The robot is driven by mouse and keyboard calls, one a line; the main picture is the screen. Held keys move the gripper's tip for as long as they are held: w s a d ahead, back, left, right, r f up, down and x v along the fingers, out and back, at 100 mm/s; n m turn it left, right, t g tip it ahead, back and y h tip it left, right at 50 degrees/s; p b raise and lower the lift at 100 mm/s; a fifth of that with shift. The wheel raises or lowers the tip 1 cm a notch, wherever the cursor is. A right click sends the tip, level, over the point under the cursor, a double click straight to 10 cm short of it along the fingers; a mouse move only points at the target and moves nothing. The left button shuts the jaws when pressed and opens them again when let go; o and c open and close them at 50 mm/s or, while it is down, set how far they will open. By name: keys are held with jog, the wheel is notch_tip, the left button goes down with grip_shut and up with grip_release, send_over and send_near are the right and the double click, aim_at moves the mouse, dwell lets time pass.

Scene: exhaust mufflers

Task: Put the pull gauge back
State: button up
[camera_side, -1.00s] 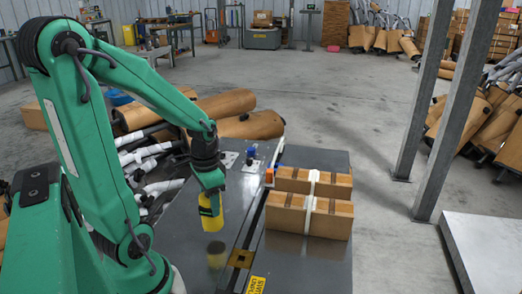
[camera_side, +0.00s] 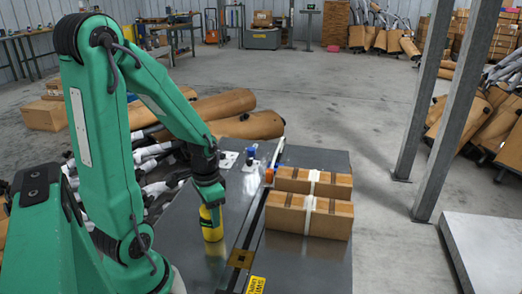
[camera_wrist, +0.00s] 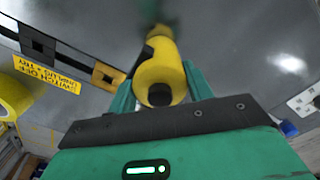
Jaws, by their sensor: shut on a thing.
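The pull gauge, a yellow cylinder (camera_side: 212,227) with a dark band, hangs upright under my gripper (camera_side: 210,203) in the side view. Its lower end is at or just above the dark grey bench top (camera_side: 190,262); I cannot tell if it touches. In the wrist view the yellow gauge (camera_wrist: 160,62) stands between the two green fingers of my gripper (camera_wrist: 160,85), which are shut on it. The part of it between the fingers is partly hidden in the side view.
Two brown cartons (camera_side: 308,214) with white straps stand on the bench's right half. A dark slot runs beside them, with a brass square (camera_side: 240,258) and a yellow warning label (camera_side: 256,285). White plates with blue parts (camera_side: 251,153) sit at the back.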

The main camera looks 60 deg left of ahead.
jog(key=shift+f, duration=0.15)
jog(key=o, duration=1.1)
jog(key=shift+r, duration=6.15)
jog(key=shift+d, duration=0.1)
jog(key=shift+w+d+r+t, duration=0.15)
jog(key=shift+d+r+t, duration=0.9)
jog(key=shift+d, duration=1)
jog(key=shift+w+d+r+t, duration=0.15)
jog(key=shift+d+r+t, duration=0.85)
jog(key=shift+d, duration=1)
jog(key=shift+w+d+r+t, duration=0.15)
jog(key=shift+d+r+t, duration=0.6)
jog(key=shift+d+r, duration=0.9)
jog(key=shift+d+f, duration=0.4)
